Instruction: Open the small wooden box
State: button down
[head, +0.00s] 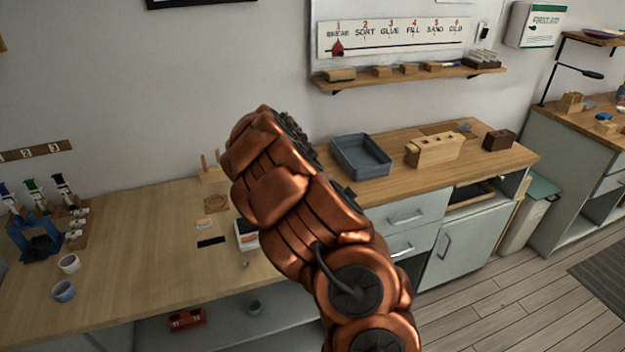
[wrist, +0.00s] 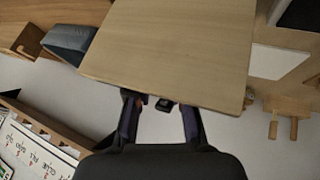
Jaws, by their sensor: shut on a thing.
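My gripper (wrist: 160,105) shows in the wrist view, its two dark fingers reaching the edge of a flat light-wood panel (wrist: 175,45). The panel has a rounded corner and covers much of the upper middle of that view. The fingers are shut on it, though their exact contact is partly hidden. I cannot tell whether this panel is a lid or a face of the whole small wooden box. In the head view my copper-coloured arm hides the gripper and what it holds. A small dark-brown box (head: 499,139) stands at the right of the back bench.
A blue-grey tray (head: 361,157) and a slotted wooden block (head: 434,150) stand on the back bench. A wooden peg stand (wrist: 286,118) is near the panel's right in the wrist view.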

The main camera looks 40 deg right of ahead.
jog(key=shift+a+f, duration=0.15)
jog(key=shift+f, duration=0.15)
jog(key=c, duration=1.1)
grip_release()
jog(key=shift+c, duration=0.2)
jog(key=shift+o, duration=0.5)
jog(key=shift+r, duration=0.15)
jog(key=shift+a+r, duration=0.1)
jog(key=shift+r, duration=0.3)
jog(key=v, duration=1.1)
jog(key=shift+s, duration=0.15)
